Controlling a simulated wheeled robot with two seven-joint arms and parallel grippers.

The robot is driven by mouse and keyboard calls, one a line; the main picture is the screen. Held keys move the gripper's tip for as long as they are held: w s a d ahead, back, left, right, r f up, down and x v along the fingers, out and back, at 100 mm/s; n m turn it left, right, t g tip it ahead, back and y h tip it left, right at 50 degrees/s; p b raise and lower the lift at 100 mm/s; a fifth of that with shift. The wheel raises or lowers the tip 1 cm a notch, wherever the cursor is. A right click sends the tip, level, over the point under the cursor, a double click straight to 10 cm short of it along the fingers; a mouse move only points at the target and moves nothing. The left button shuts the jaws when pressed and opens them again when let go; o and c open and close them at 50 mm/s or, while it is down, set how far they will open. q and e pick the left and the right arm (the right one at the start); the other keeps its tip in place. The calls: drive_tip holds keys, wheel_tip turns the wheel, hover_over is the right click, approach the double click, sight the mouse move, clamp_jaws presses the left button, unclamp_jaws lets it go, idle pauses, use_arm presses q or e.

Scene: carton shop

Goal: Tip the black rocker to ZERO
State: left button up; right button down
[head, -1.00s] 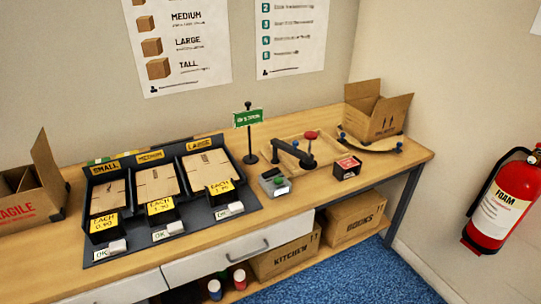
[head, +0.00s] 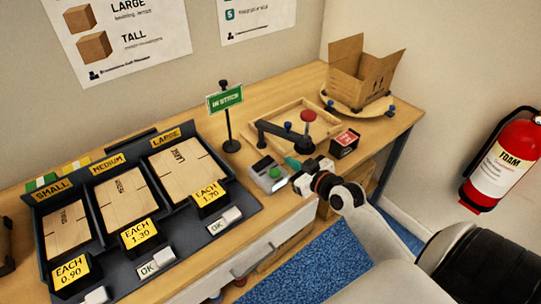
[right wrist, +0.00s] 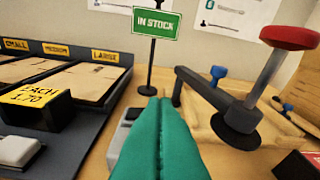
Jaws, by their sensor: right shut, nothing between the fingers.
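My right gripper (head: 292,162), with teal fingers, is just right of the grey box in the head view. In the right wrist view its fingers (right wrist: 160,135) are shut together and empty, covering part of the grey box (right wrist: 124,132). I cannot tell whether they touch it. My left gripper is out of view.
A black arm with a red knob (head: 308,115) stands on a wooden tray behind the grey box. A black box with a red face (head: 345,140) is to its right. A green IN STOCK sign (head: 225,98) stands behind left. The carton bins (head: 125,205) fill the left.

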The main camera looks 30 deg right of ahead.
hover_over(273, 167)
drive_tip(key=shift+s+a+f, duration=0.15)
drive_tip(key=shift+s+f, duration=0.05)
drive_tip(key=shift+f, duration=0.35)
drive_tip(key=shift+s+a+f, duration=0.1)
drive_tip(key=shift+s+f, duration=0.1)
drive_tip(key=shift+f, duration=0.35)
drive_tip(key=f, duration=0.1)
drive_tip(key=w+f, duration=0.1)
drive_tip(key=f, duration=0.1)
drive_tip(key=shift+d+f, duration=0.2)
drive_tip(key=shift+s+d+f+b, duration=0.15)
drive_tip(key=shift+f+b, duration=0.15)
drive_tip(key=shift+f, duration=0.15)
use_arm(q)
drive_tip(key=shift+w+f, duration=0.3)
